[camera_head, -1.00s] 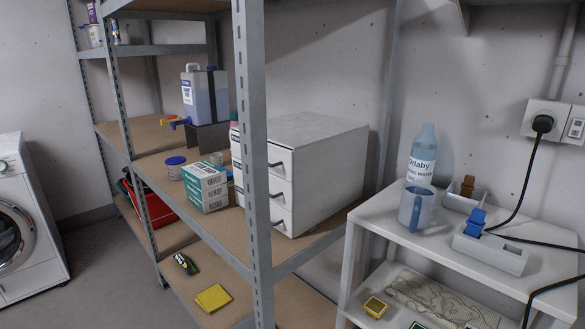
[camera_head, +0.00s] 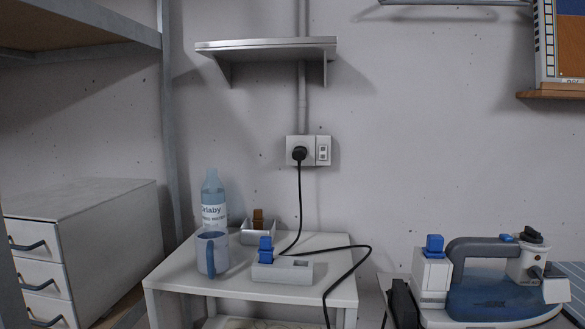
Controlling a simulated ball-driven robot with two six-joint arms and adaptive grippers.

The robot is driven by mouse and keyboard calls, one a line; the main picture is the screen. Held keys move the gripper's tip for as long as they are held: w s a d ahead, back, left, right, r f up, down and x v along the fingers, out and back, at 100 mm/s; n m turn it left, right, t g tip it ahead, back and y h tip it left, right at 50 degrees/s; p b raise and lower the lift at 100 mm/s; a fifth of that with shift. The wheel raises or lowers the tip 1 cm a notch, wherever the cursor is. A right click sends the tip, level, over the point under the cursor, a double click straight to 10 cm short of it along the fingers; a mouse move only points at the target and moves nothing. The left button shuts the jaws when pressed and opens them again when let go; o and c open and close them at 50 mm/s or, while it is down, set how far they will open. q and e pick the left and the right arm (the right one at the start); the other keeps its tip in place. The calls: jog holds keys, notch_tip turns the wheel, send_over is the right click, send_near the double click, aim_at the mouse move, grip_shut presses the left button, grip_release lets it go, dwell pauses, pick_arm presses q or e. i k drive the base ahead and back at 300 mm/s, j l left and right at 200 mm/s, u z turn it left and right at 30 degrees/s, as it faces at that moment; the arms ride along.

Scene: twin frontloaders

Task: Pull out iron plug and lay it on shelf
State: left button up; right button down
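The black iron plug (camera_head: 299,154) sits in the wall socket (camera_head: 297,145) in the middle of the view. Its black cord (camera_head: 299,205) hangs down to the white table, loops right and drops over the front edge. The iron (camera_head: 500,290), blue and grey, stands at the lower right. A grey wall shelf (camera_head: 266,46) is fixed above the socket, and its top looks bare from this low angle. A white shelf table (camera_head: 220,285) stands below the socket. Neither of my grippers shows.
A drawer cabinet (camera_head: 85,240) is at left. The wall around the socket is clear.

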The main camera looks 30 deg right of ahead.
aim_at(299, 152)
jog(key=z, duration=1.1)
